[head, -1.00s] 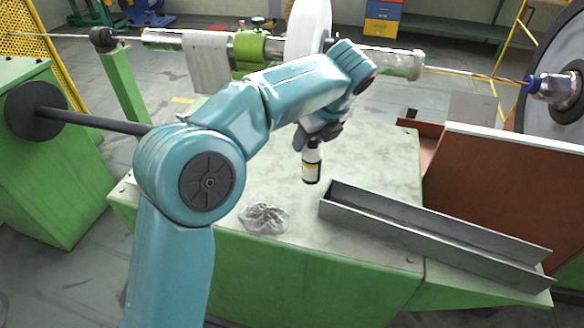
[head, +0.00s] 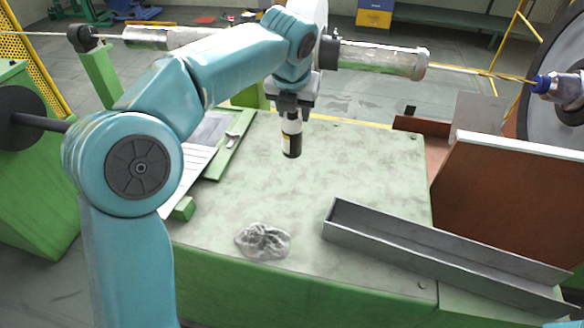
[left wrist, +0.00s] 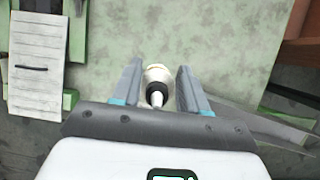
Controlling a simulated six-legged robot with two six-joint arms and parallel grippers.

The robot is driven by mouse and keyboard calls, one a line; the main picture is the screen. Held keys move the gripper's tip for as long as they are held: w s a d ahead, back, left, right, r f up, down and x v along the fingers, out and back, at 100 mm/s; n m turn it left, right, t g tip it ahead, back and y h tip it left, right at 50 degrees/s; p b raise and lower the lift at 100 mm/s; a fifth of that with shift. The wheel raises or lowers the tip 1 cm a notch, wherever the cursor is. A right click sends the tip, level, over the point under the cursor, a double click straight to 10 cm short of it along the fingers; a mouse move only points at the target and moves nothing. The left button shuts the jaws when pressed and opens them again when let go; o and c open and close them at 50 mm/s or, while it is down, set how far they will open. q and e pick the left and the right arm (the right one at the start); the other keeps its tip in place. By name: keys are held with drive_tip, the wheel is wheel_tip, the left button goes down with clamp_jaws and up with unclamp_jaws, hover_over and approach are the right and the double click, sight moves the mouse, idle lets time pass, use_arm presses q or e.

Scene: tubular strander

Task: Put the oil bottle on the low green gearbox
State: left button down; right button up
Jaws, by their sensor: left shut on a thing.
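The oil bottle (head: 291,138) is white at the top and dark lower down, with a pale label. My left gripper (head: 291,112) is shut on its upper part and holds it nearly upright over the low green gearbox (head: 340,190). In the left wrist view the bottle (left wrist: 156,84) shows from above between the two fingers of the gripper (left wrist: 157,88). I cannot tell whether the bottle's base touches the gearbox top. The gearbox has a pale, worn, flat top and green sides. My right gripper is not in view.
A crumpled grey rag (head: 263,241) lies at the near left of the gearbox top. A grey metal channel (head: 440,255) lies across its right side. A clipboard with paper (left wrist: 36,64) is at the left. The middle of the top is clear.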

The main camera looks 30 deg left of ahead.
sight(292, 145)
use_arm(q)
wheel_tip(292, 145, down, 15)
drive_tip(key=shift+s+r, duration=0.15)
drive_tip(key=shift+r, duration=0.05)
drive_tip(key=c, duration=0.6)
unclamp_jaws()
drive_tip(key=shift+d, duration=0.1)
drive_tip(key=shift+o, duration=0.3)
drive_tip(key=shift+s+a, duration=0.2)
drive_tip(key=v, duration=1.1)
drive_tip(key=shift+d+b, duration=0.15)
drive_tip(key=shift+b, duration=0.25)
drive_tip(key=shift+s+r, duration=0.3)
drive_tip(key=shift+r, duration=0.2)
drive_tip(key=shift+w+f, duration=0.1)
drive_tip(key=shift+w, duration=0.05)
